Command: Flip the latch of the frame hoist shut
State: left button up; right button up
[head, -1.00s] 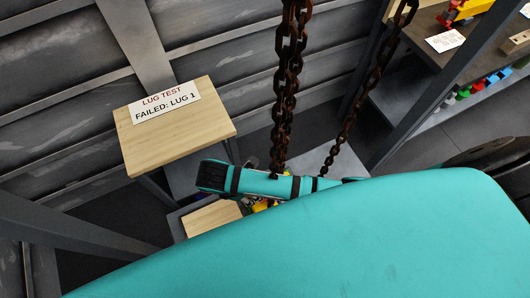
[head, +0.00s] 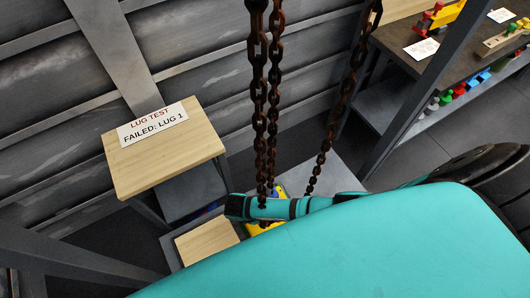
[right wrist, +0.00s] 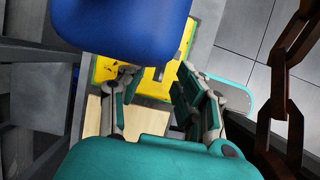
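Rusty chains (head: 272,95) hang down in the head view; a rusty chain (right wrist: 283,85) also shows close at the right of the right wrist view. Below them is a yellow part (head: 258,228), mostly hidden by my teal right arm. In the right wrist view a yellow framed part (right wrist: 150,82) lies beyond my fingers, and a large blue rounded part (right wrist: 125,22) covers the top. My right gripper (right wrist: 155,100) is open, its fingers apart with nothing seen between them. I cannot make out the latch. My left gripper is not in view.
A wooden-topped stand (head: 165,160) carries a sign reading "LUG TEST FAILED: LUG 1" (head: 153,123). A lower wooden board (head: 207,240) lies beside the yellow part. Shelving with small coloured items (head: 455,95) stands at the right, behind a grey post (head: 435,75).

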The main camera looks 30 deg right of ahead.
jog(key=shift+d+f, duration=0.1)
jog(key=shift+f, duration=0.3)
jog(key=shift+c, duration=0.4)
grip_shut()
jog(key=shift+s+t+p, duration=0.15)
jog(key=shift+t+p, duration=0.4)
jog(key=shift+t, duration=0.25)
jog(key=shift+w+f+m+t, duration=0.1)
jog(key=shift+f+m+t, duration=0.1)
jog(key=shift+t, duration=0.4)
jog(key=shift+w+f+m+t, duration=0.1)
jog(key=shift+m+t, duration=0.1)
jog(key=shift+t, duration=0.4)
